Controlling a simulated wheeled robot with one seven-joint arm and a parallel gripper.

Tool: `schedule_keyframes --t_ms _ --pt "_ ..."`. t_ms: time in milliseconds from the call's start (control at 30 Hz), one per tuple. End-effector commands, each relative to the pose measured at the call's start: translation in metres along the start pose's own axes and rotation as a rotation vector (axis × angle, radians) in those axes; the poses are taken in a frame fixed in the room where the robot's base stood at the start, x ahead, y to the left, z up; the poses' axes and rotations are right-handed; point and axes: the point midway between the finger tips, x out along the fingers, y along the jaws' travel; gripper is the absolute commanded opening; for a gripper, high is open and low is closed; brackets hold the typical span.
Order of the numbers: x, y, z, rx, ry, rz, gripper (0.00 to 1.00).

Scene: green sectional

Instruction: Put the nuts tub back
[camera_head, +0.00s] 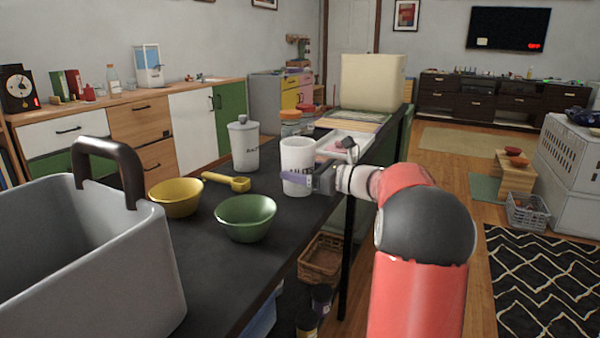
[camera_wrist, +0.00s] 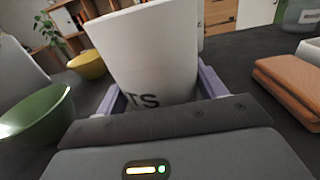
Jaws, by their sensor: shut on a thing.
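The nuts tub (camera_head: 298,157) is a white open-topped cylinder with dark lettering, upright over the dark counter. My gripper (camera_head: 296,180) is shut on it from the right, low on its side. In the wrist view the tub (camera_wrist: 150,50) fills the space between the purple fingers of my gripper (camera_wrist: 160,92), and the letters "TS" show near its base. The tub appears at or just above the counter; I cannot tell whether it touches. A similar white lidded canister (camera_head: 244,146) with lettering stands to its left, apart from it.
The dark counter (camera_head: 200,262) also holds a yellow bowl (camera_head: 176,197), a green bowl (camera_head: 246,217), a yellow scoop (camera_head: 228,181) and a large grey bin (camera_head: 90,270). Behind the tub are jars (camera_head: 291,122) and a white tray (camera_head: 345,143). Brown folded cloths (camera_wrist: 290,85) lie right of the tub.

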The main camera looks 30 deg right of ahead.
Motion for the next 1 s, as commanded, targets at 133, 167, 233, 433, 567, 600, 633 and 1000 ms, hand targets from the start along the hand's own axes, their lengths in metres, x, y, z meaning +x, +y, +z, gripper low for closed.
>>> schedule_keyframes --t_ms 133,167,233,433,567,600,633,1000 --pt "0.0 0.0 0.002 -0.002 -0.002 0.0 0.37" --pt "0.0 0.0 0.002 -0.002 -0.002 0.0 0.37" --pt "0.0 0.0 0.001 -0.002 -0.001 0.0 0.37" --pt "0.0 0.0 -0.002 -0.001 0.0 0.0 0.84" --pt "0.0 0.0 -0.002 -0.001 0.0 0.0 0.92" --pt "0.0 0.0 -0.002 -0.001 0.0 0.0 0.92" --pt "0.0 0.0 -0.002 -0.001 0.0 0.0 0.92" --pt "-0.025 -0.001 0.001 -0.002 0.001 -0.003 0.92"
